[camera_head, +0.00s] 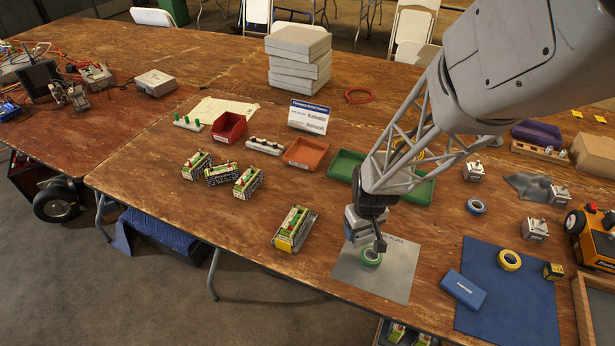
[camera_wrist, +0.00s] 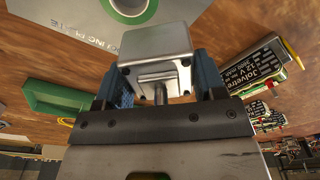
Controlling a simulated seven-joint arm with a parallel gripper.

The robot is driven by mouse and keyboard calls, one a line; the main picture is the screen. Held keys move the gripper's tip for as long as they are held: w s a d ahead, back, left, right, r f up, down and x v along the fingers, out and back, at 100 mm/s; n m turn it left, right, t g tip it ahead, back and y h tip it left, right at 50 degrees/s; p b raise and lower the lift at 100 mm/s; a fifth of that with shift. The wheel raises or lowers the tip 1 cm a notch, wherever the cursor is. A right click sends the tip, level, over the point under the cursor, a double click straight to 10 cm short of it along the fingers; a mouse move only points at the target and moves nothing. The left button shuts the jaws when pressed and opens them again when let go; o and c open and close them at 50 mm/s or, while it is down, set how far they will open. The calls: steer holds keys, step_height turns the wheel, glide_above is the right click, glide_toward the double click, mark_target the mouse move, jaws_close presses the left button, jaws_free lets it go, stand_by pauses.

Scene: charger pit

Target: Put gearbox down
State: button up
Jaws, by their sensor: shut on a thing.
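My gripper (camera_head: 366,224) is shut on a grey gearbox (camera_head: 352,222), a boxy metal block, at the left edge of the grey plate. In the wrist view the gearbox (camera_wrist: 155,48) sits between the two blue-padded fingers, its short shaft toward the palm. The grey plate (camera_head: 400,281) lies flat on the table, with partly hidden lettering ending in "PLATE". A green tape ring (camera_head: 371,257) lies on it, just below the gripper in the head view. I cannot tell whether the gearbox touches anything beneath it.
A yellow-based battery pack (camera_head: 291,233) stands left of the plate. A green tray (camera_head: 345,164) lies behind the arm. A blue mat (camera_head: 508,309) at the right carries a blue box (camera_head: 463,289) and yellow tape (camera_head: 509,260). Similar grey blocks (camera_head: 535,229) stand further right.

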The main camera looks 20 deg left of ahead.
steer(key=shift+w+a, duration=0.1)
steer(key=shift+w, duration=0.05)
steer(key=w+a, duration=0.2)
steer(key=w, duration=0.2)
steer(key=w+a+f, duration=0.1)
steer(key=w+a, duration=0.2)
steer(key=w, duration=0.2)
steer(key=w+a, duration=0.2)
steer(key=w, duration=0.2)
steer(key=shift+w+a+f, duration=0.25)
steer(key=shift+w, duration=0.15)
steer(key=shift+f, duration=1.75)
steer(key=o, duration=1.2)
steer(key=shift+f, duration=0.15)
steer(key=shift+o, duration=0.2)
step_height(320, 180, up, 12)
steer(key=shift+s+d, duration=0.35)
steer(key=shift+d, duration=0.05)
